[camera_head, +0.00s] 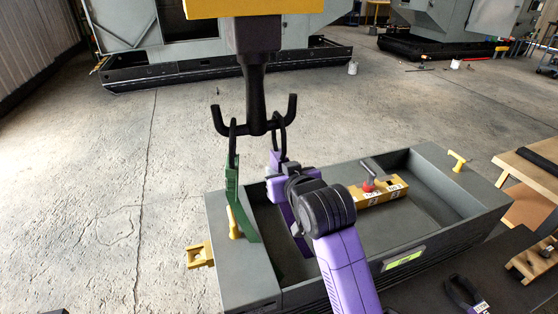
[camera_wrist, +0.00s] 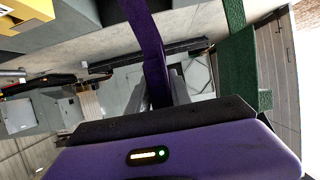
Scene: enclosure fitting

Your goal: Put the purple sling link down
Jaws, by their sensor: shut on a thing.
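The purple sling link (camera_head: 298,232) hangs upright below the right prong of the black double hook (camera_head: 256,118). Its dark ring (camera_head: 280,138) appears looped on that prong; whether the prong bears its weight I cannot tell. My gripper (camera_head: 272,188) is shut on the link's upper part, and my purple wrist hides some of it. In the wrist view the purple link (camera_wrist: 146,35) runs between the fingers of my gripper (camera_wrist: 165,88). A green sling link (camera_head: 240,205) hangs from the left prong, apart from my gripper; it also shows in the wrist view (camera_wrist: 238,65).
A wooden bench (camera_head: 525,165) stands at right.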

